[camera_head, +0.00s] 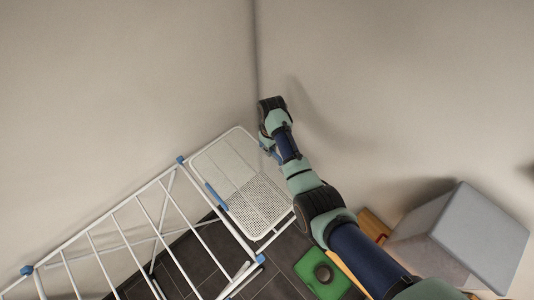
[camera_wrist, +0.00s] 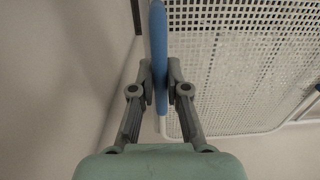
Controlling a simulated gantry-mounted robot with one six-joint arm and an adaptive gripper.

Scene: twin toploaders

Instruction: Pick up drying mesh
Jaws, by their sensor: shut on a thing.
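The drying mesh (camera_head: 238,178) is a white perforated panel in a white frame, in the middle of the head view at the end of the white drying rack (camera_head: 118,238). In the wrist view the mesh (camera_wrist: 245,75) fills the upper right. My gripper (camera_wrist: 160,85) is shut on a blue piece (camera_wrist: 158,35) at the mesh's edge, with one finger on each side. In the head view my gripper (camera_head: 268,148) is at the right edge of the mesh, and its fingertips are mostly hidden. Whether the mesh still rests on the rack cannot be told.
Walls meet in a corner close behind my gripper. A grey box (camera_head: 465,240) stands at the lower right. A green object (camera_head: 322,274) with a dark round centre lies at the bottom, beside a wooden item (camera_head: 372,224). Dark tiled floor (camera_head: 205,255) shows below the rack.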

